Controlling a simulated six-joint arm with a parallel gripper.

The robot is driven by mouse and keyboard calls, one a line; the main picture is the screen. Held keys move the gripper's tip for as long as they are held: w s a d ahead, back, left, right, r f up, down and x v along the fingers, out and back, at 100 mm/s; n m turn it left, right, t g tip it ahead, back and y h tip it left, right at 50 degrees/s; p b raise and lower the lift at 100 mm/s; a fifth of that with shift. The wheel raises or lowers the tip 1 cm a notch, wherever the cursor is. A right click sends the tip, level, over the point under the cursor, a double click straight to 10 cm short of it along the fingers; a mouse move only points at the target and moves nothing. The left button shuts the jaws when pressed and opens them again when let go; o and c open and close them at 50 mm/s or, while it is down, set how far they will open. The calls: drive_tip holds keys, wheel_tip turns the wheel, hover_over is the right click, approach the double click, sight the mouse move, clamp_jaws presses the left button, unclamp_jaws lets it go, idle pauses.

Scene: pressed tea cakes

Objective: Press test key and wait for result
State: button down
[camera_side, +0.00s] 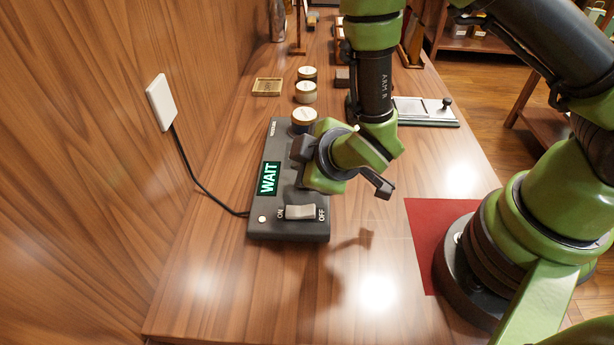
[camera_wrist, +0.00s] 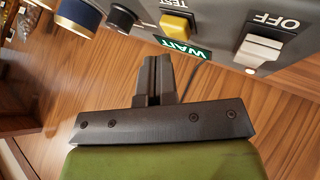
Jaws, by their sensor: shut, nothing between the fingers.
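The grey tester (camera_side: 285,234) lies on the wooden table, with a green display reading WAIT (camera_side: 269,178). A small pale lamp (camera_side: 262,219) glows near its switch (camera_side: 300,212), which sits between ON and OFF marks. The yellow test key (camera_wrist: 177,26) shows in the wrist view beside the TEST label; in the side view my arm hides it. My gripper (camera_wrist: 157,68) is shut and empty, and in the wrist view its fingers appear below the key and display. In the side view it is over the tester's right side; contact with the key cannot be told.
A black cable (camera_side: 193,170) runs to a wall plate (camera_side: 161,102). The table's front is clear.

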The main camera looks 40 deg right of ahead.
drive_tip(key=shift+r, duration=2.5)
drive_tip(key=shift+r, duration=0.1)
drive_tip(key=s+d+r+m+y, duration=0.1)
drive_tip(key=s+d+r+m, duration=0.15)
drive_tip(key=r, duration=0.35)
drive_tip(key=s+d+r+m+g+y, duration=0.1)
drive_tip(key=s+r+m, duration=0.25)
drive_tip(key=r, duration=0.25)
drive_tip(key=s+d+r+m+y, duration=0.1)
drive_tip(key=s+d+r+m, duration=0.15)
drive_tip(key=r, duration=0.25)
drive_tip(key=s+d+r+m+g, duration=0.1)
drive_tip(key=s+r+m, duration=0.2)
drive_tip(key=s, duration=0.4)
drive_tip(key=shift+s+d+m+h, duration=0.2)
drive_tip(key=shift+s+m+h, duration=0.15)
drive_tip(key=shift+m, duration=0.1)
